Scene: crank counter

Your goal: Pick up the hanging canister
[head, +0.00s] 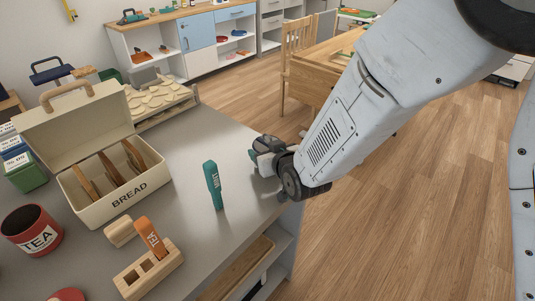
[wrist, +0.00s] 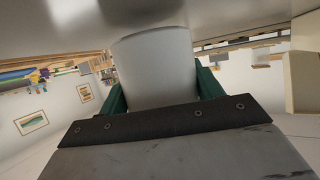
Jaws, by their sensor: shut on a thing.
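The canister (wrist: 158,68) is a plain pale grey-white cylinder in the middle of the wrist view. My gripper (wrist: 162,88) has a green finger on each side of it and is shut on it. The canister's far end comes close to a grey surface across the top of that view; I cannot tell whether they touch. In the head view my gripper (head: 263,157) is at the right edge of the grey counter (head: 237,148). The canister cannot be made out clearly there, as the gripper and wrist cover that spot.
Open floor lies right.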

